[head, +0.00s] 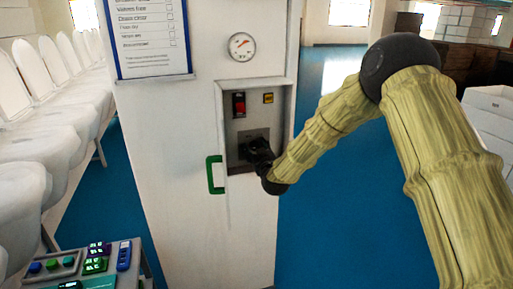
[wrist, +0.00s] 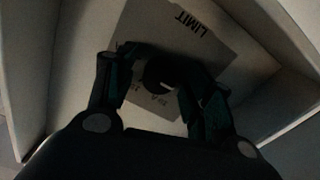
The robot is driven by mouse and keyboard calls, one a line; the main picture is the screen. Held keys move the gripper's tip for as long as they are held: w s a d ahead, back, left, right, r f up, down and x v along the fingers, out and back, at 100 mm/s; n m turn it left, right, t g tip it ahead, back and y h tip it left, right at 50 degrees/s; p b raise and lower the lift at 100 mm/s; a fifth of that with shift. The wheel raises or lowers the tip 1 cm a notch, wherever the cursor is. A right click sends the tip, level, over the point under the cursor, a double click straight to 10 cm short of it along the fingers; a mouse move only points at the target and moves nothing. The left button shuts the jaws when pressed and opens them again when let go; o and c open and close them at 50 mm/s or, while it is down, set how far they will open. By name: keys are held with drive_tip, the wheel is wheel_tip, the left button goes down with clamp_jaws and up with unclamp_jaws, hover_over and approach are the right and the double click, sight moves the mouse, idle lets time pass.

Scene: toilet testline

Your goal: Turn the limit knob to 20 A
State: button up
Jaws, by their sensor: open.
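The grey LIMIT plate (wrist: 215,60) is at the back of a pale recess in the wrist view, turned at an angle. A dark limit knob (wrist: 162,72) is on the plate, in deep shadow. My gripper (wrist: 158,98) is open, with one finger on each side of the knob. I cannot tell whether the fingers touch it. The knob's pointer is not readable, and the small markings on the plate are partly covered. In the head view, my gripper (head: 258,151) reaches into the recess and hides the knob.
The white cabinet (head: 168,185) has a red switch (head: 239,104) and a small yellow label (head: 268,98) above my gripper. A green handle (head: 214,175) is left of the recess. A round gauge (head: 242,46) is above it. The recess walls close in around my gripper.

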drive_tip(key=c, duration=1)
